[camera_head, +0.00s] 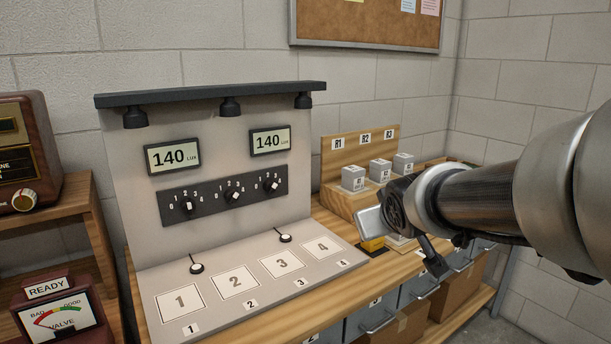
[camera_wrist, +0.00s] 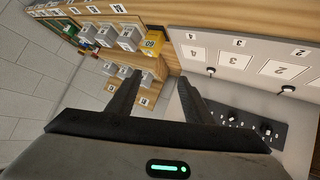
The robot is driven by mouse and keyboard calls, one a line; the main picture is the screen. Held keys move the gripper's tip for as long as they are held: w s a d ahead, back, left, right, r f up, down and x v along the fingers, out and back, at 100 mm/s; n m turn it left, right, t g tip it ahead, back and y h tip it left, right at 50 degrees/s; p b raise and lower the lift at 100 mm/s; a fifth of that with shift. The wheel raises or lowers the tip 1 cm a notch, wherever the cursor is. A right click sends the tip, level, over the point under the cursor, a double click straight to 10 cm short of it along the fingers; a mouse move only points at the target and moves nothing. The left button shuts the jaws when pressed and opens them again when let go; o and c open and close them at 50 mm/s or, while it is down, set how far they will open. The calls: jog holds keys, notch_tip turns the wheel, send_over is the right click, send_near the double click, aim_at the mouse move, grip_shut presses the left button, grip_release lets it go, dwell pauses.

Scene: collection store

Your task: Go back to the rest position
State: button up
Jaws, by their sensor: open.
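My gripper (camera_head: 436,262) hangs at the right of the bench in the head view, reached in from the right edge by my arm. In the wrist view my gripper (camera_wrist: 159,82) shows two dark fingers spread apart with nothing between them. It is above the area where the wooden rack (camera_wrist: 155,65) meets the grey test panel (camera_wrist: 222,85). It holds nothing, and I see no contact with the blocks or the bench. In the head view the gripper partly hides the bench's right part.
The grey panel (camera_head: 222,317) has numbered squares, two 140 LUX displays and knobs. A wooden rack (camera_head: 340,160) marked R1 to R3 holds grey blocks (camera_head: 380,170). A yellow block (camera_head: 372,245) sits near my gripper. Drawers (camera_head: 420,290) are below. A meter (camera_head: 62,315) reads READY at left.

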jog(key=s+f+m+g, duration=0.2)
jog(key=s+f+g, duration=0.1)
jog(key=s, duration=0.9)
jog(key=s+f+m+g, duration=0.1)
jog(key=s+f+g, duration=0.1)
jog(key=s, duration=1)
notch_tip(320, 180, up, 22)
jog(key=p, duration=2.2)
jog(key=shift+a+f+y, duration=0.25)
jog(key=shift+a+y, duration=0.15)
